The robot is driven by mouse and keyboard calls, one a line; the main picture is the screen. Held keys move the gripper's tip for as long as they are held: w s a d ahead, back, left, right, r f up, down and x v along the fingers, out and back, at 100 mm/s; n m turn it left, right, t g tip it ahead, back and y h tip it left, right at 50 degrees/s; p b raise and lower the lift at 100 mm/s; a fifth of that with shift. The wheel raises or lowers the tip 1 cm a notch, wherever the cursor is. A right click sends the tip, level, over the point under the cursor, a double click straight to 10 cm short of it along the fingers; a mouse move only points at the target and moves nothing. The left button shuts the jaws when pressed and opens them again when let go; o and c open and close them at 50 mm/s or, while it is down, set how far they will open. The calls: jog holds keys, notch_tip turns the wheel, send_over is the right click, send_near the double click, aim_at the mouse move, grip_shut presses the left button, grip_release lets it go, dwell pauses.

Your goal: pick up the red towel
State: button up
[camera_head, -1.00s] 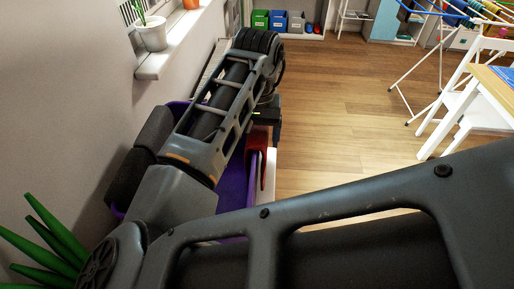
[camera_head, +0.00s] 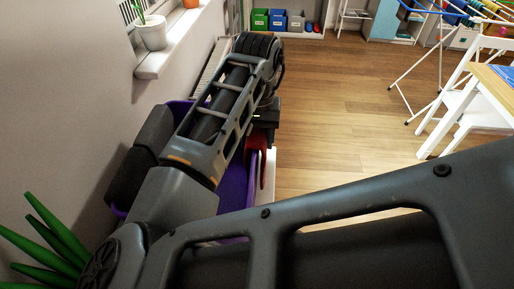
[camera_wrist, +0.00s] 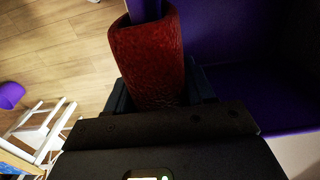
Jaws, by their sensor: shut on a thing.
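The red towel (camera_wrist: 146,62) hangs folded over the edge of a purple container (camera_wrist: 240,35) in the wrist view. In the head view a strip of the red towel (camera_head: 262,139) shows beside the purple container (camera_head: 235,186), partly hidden by my arm. My gripper (camera_wrist: 158,92) has a finger on each side of the towel's lower part and is shut on it. In the head view my gripper (camera_head: 266,116) is at the container's far right edge, and its fingertips are hard to make out. The purple edge still runs inside the towel's fold.
A wall and a windowsill (camera_head: 165,45) with a potted plant (camera_head: 151,32) are on the left. A white chair (camera_head: 470,110), a table (camera_head: 497,85) and a drying rack (camera_head: 440,45) stand on the right. The wooden floor between is clear.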

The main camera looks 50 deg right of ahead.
jog(key=shift+r, duration=0.15)
notch_tip(320, 180, up, 18)
jog(key=shift+p, duration=0.3)
dwell(0.4)
dwell(0.4)
jog(key=shift+r+p, duration=0.35)
jog(key=shift+p, duration=0.4)
jog(key=shift+d, duration=0.1)
